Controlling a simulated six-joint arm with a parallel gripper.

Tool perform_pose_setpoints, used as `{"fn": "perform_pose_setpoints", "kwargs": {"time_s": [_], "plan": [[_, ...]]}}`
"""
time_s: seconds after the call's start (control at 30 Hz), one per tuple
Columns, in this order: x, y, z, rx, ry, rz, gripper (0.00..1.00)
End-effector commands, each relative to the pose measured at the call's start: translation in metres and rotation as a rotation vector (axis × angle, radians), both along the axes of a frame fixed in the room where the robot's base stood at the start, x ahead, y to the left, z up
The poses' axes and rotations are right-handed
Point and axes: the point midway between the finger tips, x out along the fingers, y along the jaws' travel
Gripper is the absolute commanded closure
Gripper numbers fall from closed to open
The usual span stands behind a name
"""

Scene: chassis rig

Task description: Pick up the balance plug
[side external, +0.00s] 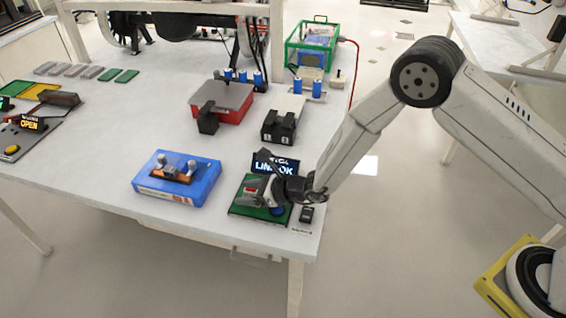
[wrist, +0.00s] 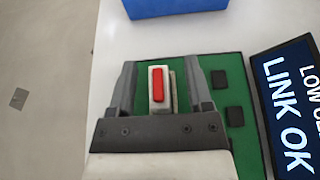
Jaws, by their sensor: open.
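The balance plug appears to be the white block with a red bar on top (wrist: 157,90), standing on a green board (wrist: 220,66) in the wrist view. My gripper (wrist: 160,88) is open, with one grey finger on each side of the block and a gap visible on both sides. In the side view my gripper (side external: 266,186) is low over the green board (side external: 245,208) near the table's front right corner, and a small red patch (side external: 251,190) shows beside the fingers.
A lit display reading LINK OK (wrist: 288,100) stands right beside the board. A blue box (side external: 150,187) with a handled part sits to the left. Behind are a black-and-white unit (side external: 283,124) and a red box (side external: 236,113). A small black item (side external: 307,214) lies at the table edge.

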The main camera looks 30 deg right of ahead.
Motion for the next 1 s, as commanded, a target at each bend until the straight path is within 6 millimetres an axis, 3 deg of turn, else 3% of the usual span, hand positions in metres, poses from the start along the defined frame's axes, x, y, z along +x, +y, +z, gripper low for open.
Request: {"fn": "perform_pose_setpoints", "kwargs": {"time_s": [0.7,0.77,0.9,1.0], "plan": [[0.0062,0.0068,-0.0041,-0.001,0.001,0.000,0.35],[0.0062,0.0068,-0.0041,-0.001,0.001,0.000,0.51],[0.0062,0.0067,-0.0041,-0.001,0.001,0.000,0.96],[0.0062,0.0067,-0.0041,-0.001,0.001,0.000,1.00]]}}
